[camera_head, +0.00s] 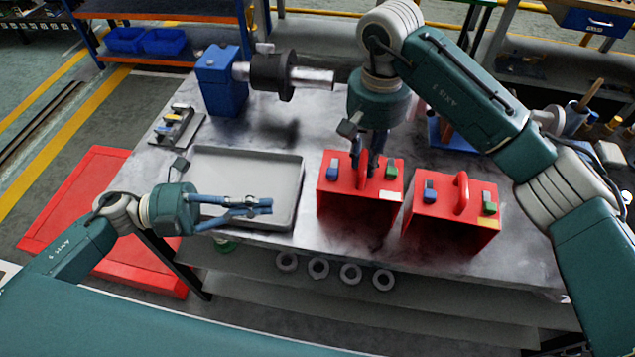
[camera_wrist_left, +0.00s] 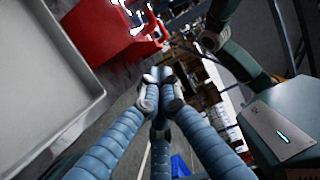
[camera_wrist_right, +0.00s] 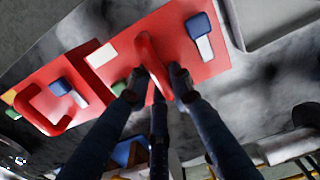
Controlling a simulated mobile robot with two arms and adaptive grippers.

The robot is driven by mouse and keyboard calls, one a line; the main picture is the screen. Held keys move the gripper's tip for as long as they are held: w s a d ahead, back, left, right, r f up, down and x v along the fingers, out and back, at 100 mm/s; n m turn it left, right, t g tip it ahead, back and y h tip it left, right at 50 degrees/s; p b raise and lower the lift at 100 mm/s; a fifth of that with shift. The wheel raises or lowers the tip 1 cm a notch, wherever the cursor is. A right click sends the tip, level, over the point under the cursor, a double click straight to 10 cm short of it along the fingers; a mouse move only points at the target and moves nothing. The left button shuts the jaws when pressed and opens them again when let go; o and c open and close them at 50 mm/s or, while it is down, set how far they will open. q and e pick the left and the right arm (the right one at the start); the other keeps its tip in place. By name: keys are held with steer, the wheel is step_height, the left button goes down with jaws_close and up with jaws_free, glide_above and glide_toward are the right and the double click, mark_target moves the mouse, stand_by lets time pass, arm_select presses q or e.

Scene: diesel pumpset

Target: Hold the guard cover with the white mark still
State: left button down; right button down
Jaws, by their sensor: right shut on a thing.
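Two red guard covers with loop handles stand side by side on the grey bench. The cover with the white mark (camera_head: 345,204) is the left one in the head view; blue and green pieces also sit on its top. In the right wrist view its white mark (camera_wrist_right: 103,55) shows beside the red handle (camera_wrist_right: 152,65). My right gripper (camera_head: 366,172) is shut on that handle, from above. The cover stands upright. The other cover (camera_head: 450,228) has a yellow mark. My left gripper (camera_head: 268,206) is shut and empty, over the front edge of the grey tray.
The empty grey tray (camera_head: 245,158) lies left of the covers. A blue pump body (camera_head: 222,85) with a shaft stands behind it. Several rings (camera_head: 318,267) show below the bench's front edge. A red panel (camera_head: 115,170) lies on the floor at left.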

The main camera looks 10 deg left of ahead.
mark_target(333, 167)
arm_select(q)
steer(key=w+d, duration=0.6)
steer(key=d, duration=0.3)
steer(key=shift+w+d, duration=0.25)
steer(key=shift+d, duration=0.1)
